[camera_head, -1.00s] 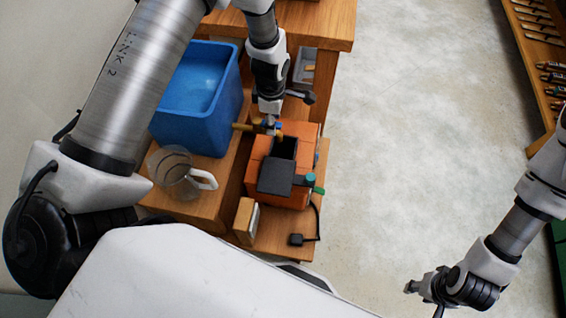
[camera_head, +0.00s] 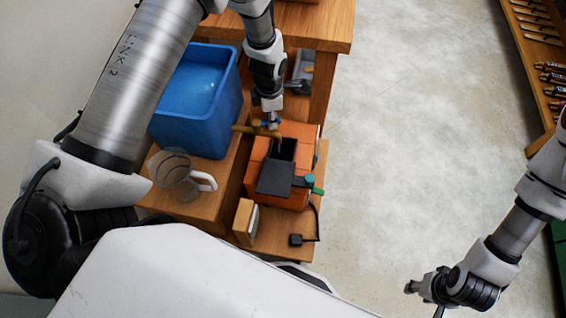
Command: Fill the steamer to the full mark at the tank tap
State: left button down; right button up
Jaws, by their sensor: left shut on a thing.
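The steamer (camera_head: 300,199) is an orange box with a dark opening (camera_head: 285,148) at its top and a black lid flap folded towards me. The tank (camera_head: 195,130) is a blue open tub holding water, left of it. The brass tap (camera_head: 241,128) reaches from the tank over the steamer's opening. A thin pale streak, apparently water, shows below the spout in the opening. My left gripper (camera_head: 269,116) is shut on the tap's blue handle. The full mark and the water level inside are not visible. My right gripper (camera_head: 424,288) is over the floor, far from the steamer; its jaws are unclear.
A clear jug (camera_head: 175,172) with a white handle stands on the wooden bench in front of the tank. A small block (camera_head: 246,221) and a black plug (camera_head: 296,240) lie near the steamer. Open floor (camera_head: 400,130) is to the right, with a tool rack beyond.

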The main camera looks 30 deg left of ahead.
pick_arm(q)
jog(key=a+n+p, duration=0.1)
jog(key=n, duration=0.1)
jog(key=w+n+p, duration=0.1)
jog(key=n, duration=0.2)
jog(key=w+a+n+p, duration=0.1)
jog(key=n, duration=0.2)
jog(key=shift+a+r, duration=0.1)
jog(key=shift+a, duration=0.2)
jog(key=shift+w, duration=0.15)
dwell(0.8)
dwell(6.0)
